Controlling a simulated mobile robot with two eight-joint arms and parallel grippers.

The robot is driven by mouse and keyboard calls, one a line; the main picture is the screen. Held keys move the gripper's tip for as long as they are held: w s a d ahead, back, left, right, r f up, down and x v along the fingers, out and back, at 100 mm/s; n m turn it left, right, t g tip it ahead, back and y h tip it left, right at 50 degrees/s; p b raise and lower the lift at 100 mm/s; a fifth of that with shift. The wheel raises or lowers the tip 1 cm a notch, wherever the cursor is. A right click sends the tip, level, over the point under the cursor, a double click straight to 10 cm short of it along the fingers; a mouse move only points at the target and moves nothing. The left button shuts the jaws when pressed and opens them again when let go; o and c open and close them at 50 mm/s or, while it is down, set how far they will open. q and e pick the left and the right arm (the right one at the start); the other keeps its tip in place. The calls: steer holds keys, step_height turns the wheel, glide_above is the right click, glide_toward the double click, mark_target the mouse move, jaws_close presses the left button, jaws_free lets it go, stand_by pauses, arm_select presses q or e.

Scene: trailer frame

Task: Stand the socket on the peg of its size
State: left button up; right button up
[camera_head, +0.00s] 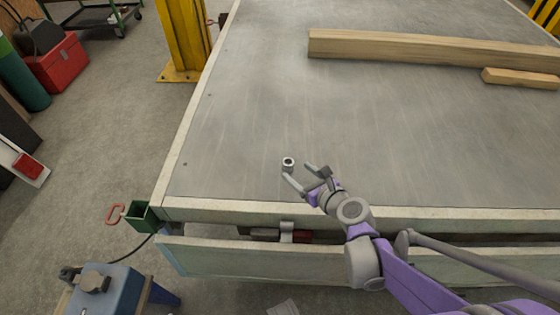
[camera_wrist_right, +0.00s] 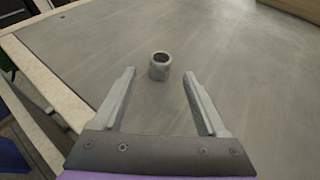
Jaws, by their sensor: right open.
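The socket (camera_head: 288,162), a small grey metal cylinder with a dark round opening on top, stands upright on the grey trailer deck near its front left corner. It also shows in the right wrist view (camera_wrist_right: 159,66), a little beyond the fingertips and roughly centred between them. My right gripper (camera_head: 305,172) is open and empty, low by the deck, with its fingers pointing at the socket. It shows in the wrist view too (camera_wrist_right: 159,77). No peg can be made out in either view. My left gripper is not in view.
The deck (camera_head: 250,110) is clear around the socket. A long wooden beam (camera_head: 430,47) and a shorter block (camera_head: 520,78) lie at the back right. A pale raised rim (camera_head: 230,207) edges the deck. A yellow post (camera_head: 186,40) stands beyond the left edge.

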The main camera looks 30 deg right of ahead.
mark_target(285, 160)
steer(key=b+x, duration=0.1)
steer(key=x, duration=0.2)
steer(key=shift+w+f, duration=0.25)
steer(key=shift+w, duration=0.05)
steer(key=x, duration=0.2)
steer(key=b+x, duration=0.1)
steer(key=x, duration=0.2)
steer(key=shift+w+r, duration=0.3)
steer(key=shift+w, duration=0.15)
steer(key=shift+s, duration=0.1)
jaws_close()
